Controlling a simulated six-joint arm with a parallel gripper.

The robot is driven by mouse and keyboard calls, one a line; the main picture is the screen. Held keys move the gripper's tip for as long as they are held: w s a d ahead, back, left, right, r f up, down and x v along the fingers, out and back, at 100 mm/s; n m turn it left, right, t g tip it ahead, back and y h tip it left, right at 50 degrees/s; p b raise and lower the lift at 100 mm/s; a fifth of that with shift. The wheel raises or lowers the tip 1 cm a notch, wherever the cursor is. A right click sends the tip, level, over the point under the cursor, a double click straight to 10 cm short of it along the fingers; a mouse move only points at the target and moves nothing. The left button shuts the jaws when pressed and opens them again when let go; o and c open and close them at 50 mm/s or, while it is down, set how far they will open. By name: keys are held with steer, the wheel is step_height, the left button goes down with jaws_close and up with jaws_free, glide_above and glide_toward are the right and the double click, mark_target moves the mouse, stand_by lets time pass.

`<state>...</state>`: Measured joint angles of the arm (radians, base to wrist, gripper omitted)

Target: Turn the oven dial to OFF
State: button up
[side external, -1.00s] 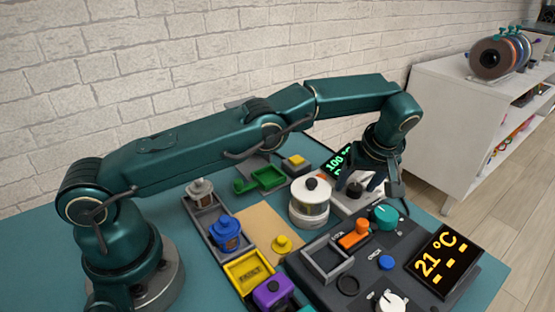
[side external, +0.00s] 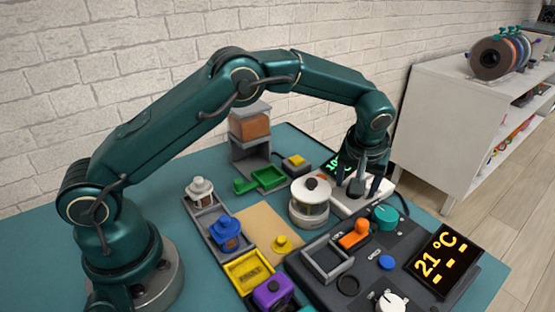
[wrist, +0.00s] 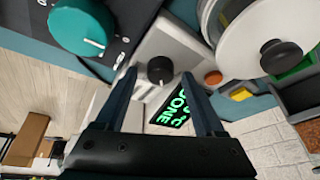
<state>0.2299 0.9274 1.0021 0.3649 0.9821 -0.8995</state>
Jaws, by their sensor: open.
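A black dial (wrist: 160,70) with a light pointer mark sits on a small white box (wrist: 178,42). In the wrist view it lies between the tips of my open gripper (wrist: 159,78), with a gap on both sides. In the side view my gripper (side external: 362,189) points down over the white box and its fingers partly hide the dial. A display (wrist: 172,106) with green text, partly reading DONE, stands beside the box; my fingers cover part of it. I cannot read any OFF mark by the black dial.
A white-lidded round pot (side external: 310,203) stands close left of the box. A dark panel (side external: 330,290) in front carries a teal dial (side external: 385,217), an orange switch (side external: 355,234), a blue button (side external: 387,262) and a white dial (side external: 392,302). A 21 °C display (side external: 443,262) stands right.

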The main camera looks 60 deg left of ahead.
steer(key=m+h, duration=0.1)
steer(key=m, duration=0.2)
steer(key=shift+a+m+t, duration=0.1)
steer(key=shift+m+t, duration=0.3)
steer(key=m+h, duration=0.2)
steer(key=m, duration=0.2)
steer(key=m+h, duration=0.1)
steer(key=m, duration=0.3)
steer(key=m+h, duration=0.1)
steer(key=m, duration=0.2)
steer(key=shift+m+g+h, duration=0.4)
steer(key=v, duration=0.5)
steer(key=shift+w+a, duration=0.1)
steer(key=s+d+r+t, duration=0.1)
steer(key=s+r, duration=0.3)
steer(key=r, duration=0.3)
steer(key=s+r+t, duration=0.1)
steer(key=s+r, duration=0.3)
steer(key=r, duration=0.2)
steer(key=s+a+f+n+y, duration=0.1)
steer(key=s+n, duration=0.3)
steer(key=s, duration=0.4)
steer(key=s+a+f+n+y, duration=0.1)
steer(key=s+f+n, duration=0.3)
steer(key=s, duration=0.5)
steer(key=shift+s+a+f+n+y, duration=0.3)
steer(key=shift+n+y, duration=0.2)
steer(key=shift+n, duration=0.3)
